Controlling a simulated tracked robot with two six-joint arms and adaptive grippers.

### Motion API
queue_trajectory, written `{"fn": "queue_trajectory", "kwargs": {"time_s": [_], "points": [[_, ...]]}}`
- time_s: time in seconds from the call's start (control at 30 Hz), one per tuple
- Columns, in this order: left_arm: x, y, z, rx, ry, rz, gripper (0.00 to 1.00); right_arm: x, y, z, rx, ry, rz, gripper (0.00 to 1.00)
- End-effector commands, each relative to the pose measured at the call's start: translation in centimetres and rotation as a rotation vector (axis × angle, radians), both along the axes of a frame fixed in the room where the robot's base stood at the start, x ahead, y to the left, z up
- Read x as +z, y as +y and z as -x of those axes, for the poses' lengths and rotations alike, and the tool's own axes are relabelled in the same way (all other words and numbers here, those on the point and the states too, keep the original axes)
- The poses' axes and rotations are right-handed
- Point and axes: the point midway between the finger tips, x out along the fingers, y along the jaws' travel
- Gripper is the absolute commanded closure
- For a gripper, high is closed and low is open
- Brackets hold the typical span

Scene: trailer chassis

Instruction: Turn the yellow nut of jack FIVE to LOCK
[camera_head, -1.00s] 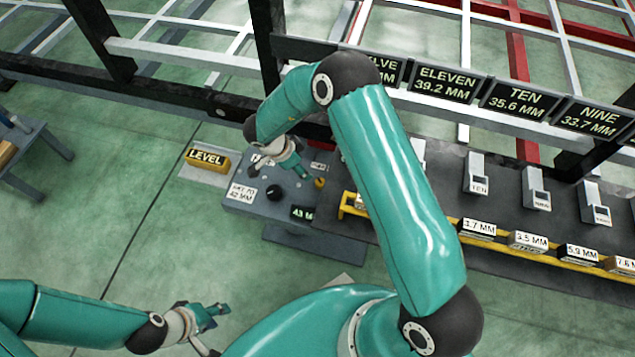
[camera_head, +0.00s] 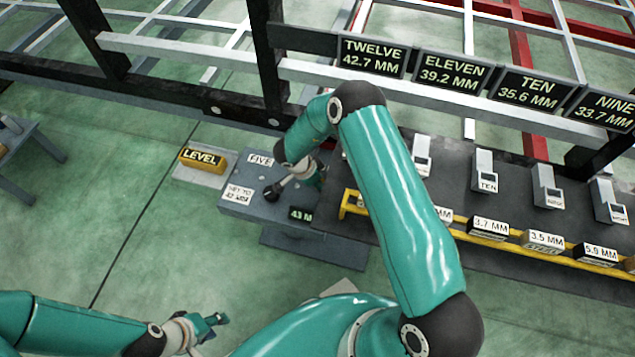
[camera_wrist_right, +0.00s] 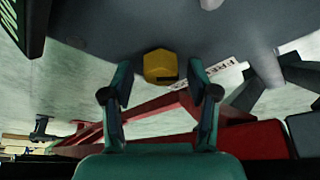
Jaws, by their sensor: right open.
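The yellow nut (camera_wrist_right: 160,66) is a hex shape on a grey surface in the right wrist view. A white label reading FRE, partly hidden by a finger, lies to its right. My right gripper (camera_wrist_right: 158,80) is open, with its two fingers apart on either side of the nut and no clear contact. In the head view, my right gripper (camera_head: 314,178) is at the grey jack station (camera_head: 235,211) marked FIVE (camera_head: 260,160), and my arm hides the nut. My left gripper (camera_head: 212,325) is empty at lower left, its fingers apart.
The station carries a black knob (camera_head: 271,193), a 42 MM label (camera_head: 238,194) and a display (camera_head: 300,213) reading 43 M. A yellow LEVEL block (camera_head: 202,157) is to its left. A yellow rail (camera_head: 465,237) with several MM blocks runs right. Dark frame beams stand behind.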

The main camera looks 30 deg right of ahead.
Motion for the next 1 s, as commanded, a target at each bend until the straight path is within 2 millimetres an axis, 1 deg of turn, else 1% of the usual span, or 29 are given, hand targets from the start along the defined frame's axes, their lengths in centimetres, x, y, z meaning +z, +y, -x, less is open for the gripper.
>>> {"fn": "queue_trajectory", "kwargs": {"time_s": [0.13,0.17,0.2,0.5,0.53,0.6,0.77,1.0], "points": [[0.0,0.0,0.0,0.0,0.0,0.0,0.6,0.0,0.0,0.0,0.0,0.0,0.0,0.41],[0.0,0.0,0.0,0.0,0.0,0.0,0.6,0.0,0.0,0.0,0.0,0.0,0.0,0.44],[0.0,0.0,0.0,0.0,0.0,0.0,0.6,0.0,0.0,0.0,0.0,0.0,0.0,0.51],[0.0,0.0,0.0,0.0,0.0,0.0,0.6,0.0,0.0,0.0,0.0,0.001,0.0,1.0],[0.0,0.0,0.0,-0.002,0.0,0.0,0.6,0.0,0.7,0.0,0.005,0.002,0.0,1.0],[0.1,0.0,0.0,0.0,0.0,0.0,0.6,0.0,0.3,0.0,0.0,0.001,-0.001,1.0],[0.3,0.0,0.0,0.0,0.0,0.0,0.6,0.0,0.1,0.0,-0.018,0.002,-0.002,1.0],[1.1,0.0,0.0,0.0,0.0,0.0,0.6,0.2,0.0,0.0,-0.114,0.003,-0.001,1.0]]}}
